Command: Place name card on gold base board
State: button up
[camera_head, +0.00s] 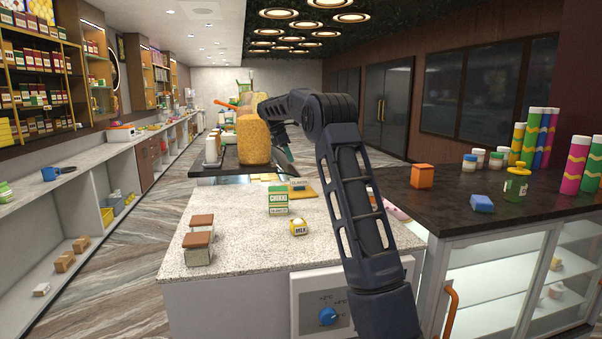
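A small flat gold-yellow piece (301,187), which looks like the gold base board, lies on the speckled counter just behind a green and white CHIKKI box (278,201). Something small and blue-grey shows on or beside it, too small to make out. I cannot clearly pick out a name card. My gripper (289,155) hangs at the end of my dark arm, above and beyond the far part of the counter, in front of a tall golden block (253,136). It is small and partly hidden by my arm, so its fingers cannot be read.
The counter's front middle is clear.

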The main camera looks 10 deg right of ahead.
jog(key=s+d+r+m+t+y, duration=0.1)
jog(key=s+d+r+m, duration=0.15)
jog(key=s, duration=0.75)
jog(key=s+d+r+m+y, duration=0.1)
jog(key=s+m, duration=0.2)
jog(key=s, duration=0.6)
jog(key=s+d+r+m+t+y, duration=0.1)
jog(key=s+d+r+m, duration=0.15)
jog(key=s, duration=0.75)
jog(key=s+f+m+t, duration=0.1)
jog(key=s+f+m, duration=0.2)
jog(key=s, duration=0.5)
jog(key=s+f+m+y, duration=0.1)
jog(key=s+f+m, duration=0.2)
jog(key=s+f, duration=0.3)
jog(key=s+f+m+t, duration=0.1)
jog(key=s+f+m, duration=0.3)
jog(key=s, duration=0.8)
jog(key=shift+s+d+f+t, duration=0.25)
jog(key=shift+f+t, duration=0.05)
jog(key=shift+f, duration=0.05)
